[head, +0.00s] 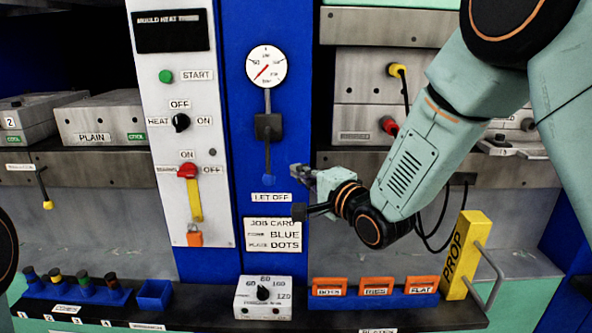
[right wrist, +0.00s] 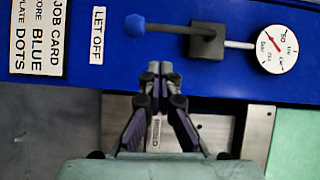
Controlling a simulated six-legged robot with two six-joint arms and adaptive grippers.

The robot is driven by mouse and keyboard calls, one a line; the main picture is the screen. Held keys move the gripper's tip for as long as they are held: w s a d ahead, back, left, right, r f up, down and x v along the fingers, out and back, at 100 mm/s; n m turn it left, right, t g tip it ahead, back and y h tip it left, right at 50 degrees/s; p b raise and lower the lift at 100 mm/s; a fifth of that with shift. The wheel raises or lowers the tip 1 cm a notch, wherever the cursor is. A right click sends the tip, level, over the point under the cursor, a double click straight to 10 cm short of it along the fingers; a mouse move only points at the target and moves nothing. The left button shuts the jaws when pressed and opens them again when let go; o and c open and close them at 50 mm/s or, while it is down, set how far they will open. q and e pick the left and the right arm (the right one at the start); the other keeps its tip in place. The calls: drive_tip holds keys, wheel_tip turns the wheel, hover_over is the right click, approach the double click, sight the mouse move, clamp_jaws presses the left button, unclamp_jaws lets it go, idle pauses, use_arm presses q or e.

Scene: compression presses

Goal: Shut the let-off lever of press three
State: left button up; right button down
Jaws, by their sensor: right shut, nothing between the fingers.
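The let-off lever (head: 268,158) hangs down from a black valve block (head: 268,127) on the blue column. Its blue knob (head: 268,180) sits just above the LET OFF label (head: 270,197). In the right wrist view, the blue knob (right wrist: 134,27) and lever arm (right wrist: 178,29) lie beyond my fingertips. My right gripper (head: 300,178) is shut and empty, to the right of the knob and apart from it. The wrist view shows its fingertips (right wrist: 160,68) together. My left gripper is not in view. No press number is readable on this column.
A gauge (head: 267,66) stands above the valve block. A white switch panel (head: 182,120) with a red switch and padlock is left. The job card (head: 272,234) is below. A yellow prop (head: 465,254) stands at lower right; a dial box (head: 263,298) is on the front ledge.

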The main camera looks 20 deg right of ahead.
drive_tip(key=v, duration=0.7)
drive_tip(key=shift+s+b, duration=0.3)
drive_tip(key=shift+s, duration=0.1)
drive_tip(key=shift+d+f, duration=0.1)
drive_tip(key=shift+f, duration=0.1)
